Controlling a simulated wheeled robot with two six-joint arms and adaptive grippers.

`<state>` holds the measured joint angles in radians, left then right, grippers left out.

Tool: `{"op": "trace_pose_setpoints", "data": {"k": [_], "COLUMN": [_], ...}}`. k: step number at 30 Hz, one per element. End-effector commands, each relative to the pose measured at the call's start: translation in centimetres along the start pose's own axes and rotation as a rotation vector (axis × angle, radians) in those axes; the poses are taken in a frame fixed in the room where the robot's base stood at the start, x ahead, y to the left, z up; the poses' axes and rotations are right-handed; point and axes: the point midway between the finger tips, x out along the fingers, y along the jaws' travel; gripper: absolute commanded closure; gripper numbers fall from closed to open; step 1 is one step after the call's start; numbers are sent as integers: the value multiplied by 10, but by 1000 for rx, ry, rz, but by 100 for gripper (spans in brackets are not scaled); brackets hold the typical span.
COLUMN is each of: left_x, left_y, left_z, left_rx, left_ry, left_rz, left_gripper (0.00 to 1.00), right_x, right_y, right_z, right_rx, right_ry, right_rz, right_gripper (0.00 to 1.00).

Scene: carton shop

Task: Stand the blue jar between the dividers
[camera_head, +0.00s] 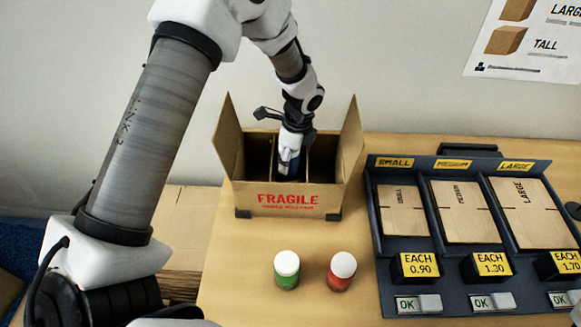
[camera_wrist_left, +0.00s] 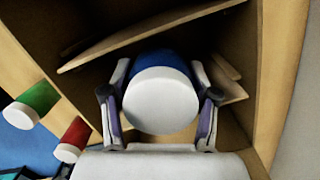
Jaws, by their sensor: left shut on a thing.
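The blue jar with a white lid (camera_wrist_left: 160,98) is between the fingers of my left gripper in the left wrist view. My left gripper (camera_head: 290,158) is shut on it and points down into the open carton marked FRAGILE (camera_head: 288,197). Cardboard dividers (camera_wrist_left: 150,35) show inside the carton, beside the jar. In the head view the gripper and carton front hide most of the jar, and I cannot tell whether its base touches the carton floor. My right gripper is not in view.
A green jar (camera_head: 287,272) and a red jar (camera_head: 340,274), both white-lidded, stand in front of the carton. A dark rack (camera_head: 375,215) of flat cartons is at the right. The carton's side flaps (camera_head: 351,140) stand up. Bare table lies around the two jars.

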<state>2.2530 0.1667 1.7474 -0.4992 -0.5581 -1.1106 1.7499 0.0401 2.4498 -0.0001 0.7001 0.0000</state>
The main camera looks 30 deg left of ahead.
Motion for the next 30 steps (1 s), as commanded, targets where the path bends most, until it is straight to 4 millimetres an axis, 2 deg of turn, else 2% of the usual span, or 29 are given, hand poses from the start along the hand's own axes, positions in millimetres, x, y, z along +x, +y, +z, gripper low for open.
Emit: {"op": "trace_pose_setpoints", "data": {"k": [9, 30], "left_x": [42, 54], "left_y": [0, 0], "left_z": [-7, -8], "left_rx": [0, 0], "left_ry": [0, 0], "left_rz": [-1, -2], "left_gripper": [83, 83], "right_x": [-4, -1], "right_y": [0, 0], "right_z": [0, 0], "right_rx": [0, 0], "right_ry": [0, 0], "right_rz": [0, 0], "right_gripper": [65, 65]}}
